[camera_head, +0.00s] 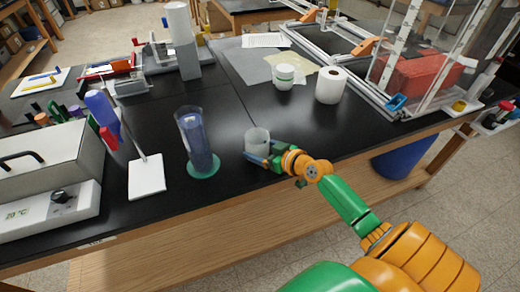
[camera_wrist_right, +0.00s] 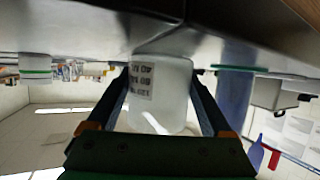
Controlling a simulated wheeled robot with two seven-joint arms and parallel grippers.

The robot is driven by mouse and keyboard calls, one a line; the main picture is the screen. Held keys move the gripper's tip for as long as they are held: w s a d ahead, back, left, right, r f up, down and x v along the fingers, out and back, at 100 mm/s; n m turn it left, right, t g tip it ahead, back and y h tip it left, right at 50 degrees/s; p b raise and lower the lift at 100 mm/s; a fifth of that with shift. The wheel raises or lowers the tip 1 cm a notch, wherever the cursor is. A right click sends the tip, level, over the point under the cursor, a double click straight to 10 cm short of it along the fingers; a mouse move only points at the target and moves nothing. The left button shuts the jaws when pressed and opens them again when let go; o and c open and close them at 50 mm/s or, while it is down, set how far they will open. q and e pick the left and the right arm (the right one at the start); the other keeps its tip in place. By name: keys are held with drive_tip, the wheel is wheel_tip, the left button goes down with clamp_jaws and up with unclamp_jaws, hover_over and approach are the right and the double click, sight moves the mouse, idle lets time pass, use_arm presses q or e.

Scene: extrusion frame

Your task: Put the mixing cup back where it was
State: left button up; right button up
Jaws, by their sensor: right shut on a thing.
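The mixing cup (camera_head: 257,141) is a small translucent whitish cup on the black bench top, near its front edge. My right gripper (camera_head: 268,158) reaches it from the front right. In the right wrist view the cup (camera_wrist_right: 160,92) shows a printed label and sits between the two blue fingers of my gripper (camera_wrist_right: 160,110), which is shut on it. That view is upside down, and the cup's base is at or very close to the bench surface; I cannot tell if it touches. My left gripper is not in view.
A tall clear cylinder (camera_head: 196,140) on a green base stands just left of the cup. A white-green jar (camera_head: 284,77) and a paper roll (camera_head: 330,85) stand behind it. A grey heater box (camera_head: 45,160) is at left. The bench between cup and jar is clear.

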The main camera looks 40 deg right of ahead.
drive_tip(key=o, duration=1.1)
drive_tip(key=shift+a+f, duration=0.1)
drive_tip(key=shift+r, duration=0.3)
drive_tip(key=shift+s, duration=0.35)
drive_tip(key=v, duration=1.1)
drive_tip(key=shift+s, duration=0.1)
